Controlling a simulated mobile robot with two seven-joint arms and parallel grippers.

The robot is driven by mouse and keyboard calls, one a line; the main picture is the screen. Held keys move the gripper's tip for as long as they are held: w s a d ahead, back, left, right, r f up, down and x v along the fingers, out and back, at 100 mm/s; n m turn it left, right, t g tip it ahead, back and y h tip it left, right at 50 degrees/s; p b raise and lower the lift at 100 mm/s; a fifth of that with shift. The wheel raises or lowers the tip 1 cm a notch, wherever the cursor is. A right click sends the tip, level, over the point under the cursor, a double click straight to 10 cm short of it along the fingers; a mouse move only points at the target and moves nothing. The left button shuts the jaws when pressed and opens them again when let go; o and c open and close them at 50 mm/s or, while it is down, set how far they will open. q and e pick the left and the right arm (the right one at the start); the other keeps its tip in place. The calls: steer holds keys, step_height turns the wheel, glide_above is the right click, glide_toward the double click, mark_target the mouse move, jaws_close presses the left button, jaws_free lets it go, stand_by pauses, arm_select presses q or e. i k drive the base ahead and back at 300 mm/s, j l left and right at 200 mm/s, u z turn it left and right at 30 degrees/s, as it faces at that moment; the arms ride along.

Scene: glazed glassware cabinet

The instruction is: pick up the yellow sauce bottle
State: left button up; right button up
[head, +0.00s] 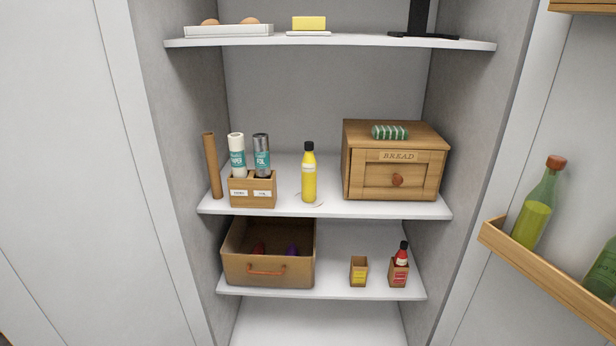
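The yellow sauce bottle (309,180) has a black cap and a pale label band. It stands upright on the middle shelf (330,210), between a wooden holder with two rolls and a bread box. A thin ring-like outline shows on the shelf around its base. Neither of my grippers shows in the head view, so their state is hidden.
The wooden roll holder (252,190) is left of the bottle and the bread box (395,165) right. A brown tube (212,166) leans at far left. Below are a drawer-like bin (268,252), a small box (359,271) and a red bottle (401,257). A door rack (550,280) juts in at right.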

mark_target(309, 164)
steer(key=i+l, duration=0.15)
steer(key=i, duration=0.5)
steer(key=i+l, duration=0.15)
steer(key=i, duration=0.45)
